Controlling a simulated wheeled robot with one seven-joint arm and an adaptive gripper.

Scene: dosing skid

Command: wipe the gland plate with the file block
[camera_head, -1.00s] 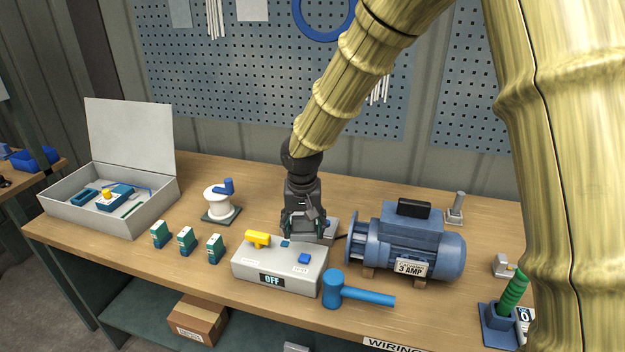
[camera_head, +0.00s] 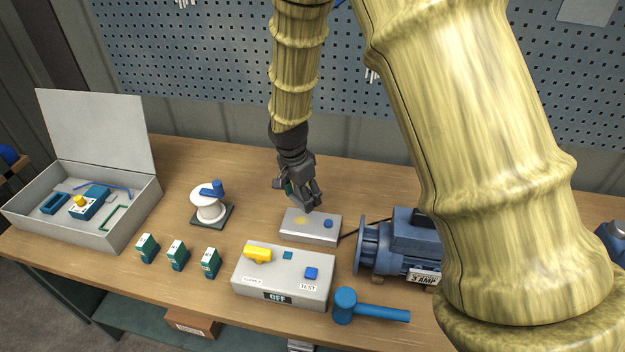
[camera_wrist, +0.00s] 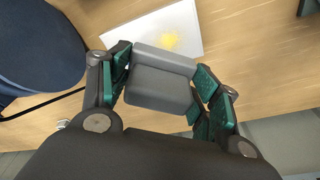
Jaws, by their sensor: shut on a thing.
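The gland plate (camera_head: 292,232) is a flat light grey plate on the bench behind the OFF box. A yellow smudge (camera_head: 300,220) and a small blue piece are on its top. My gripper (camera_head: 300,191) is at the plate's back edge, shut on the grey file block (camera_head: 306,201). In the wrist view the block (camera_wrist: 158,88) sits between the green-padded fingers, and the plate (camera_wrist: 140,40) with its yellow smudge shows beyond it. I cannot tell whether the block touches the plate.
The OFF box (camera_head: 245,278) stands in front of the plate, with a blue mallet (camera_head: 370,312) beside it. A blue motor (camera_head: 395,245) is close on the right.

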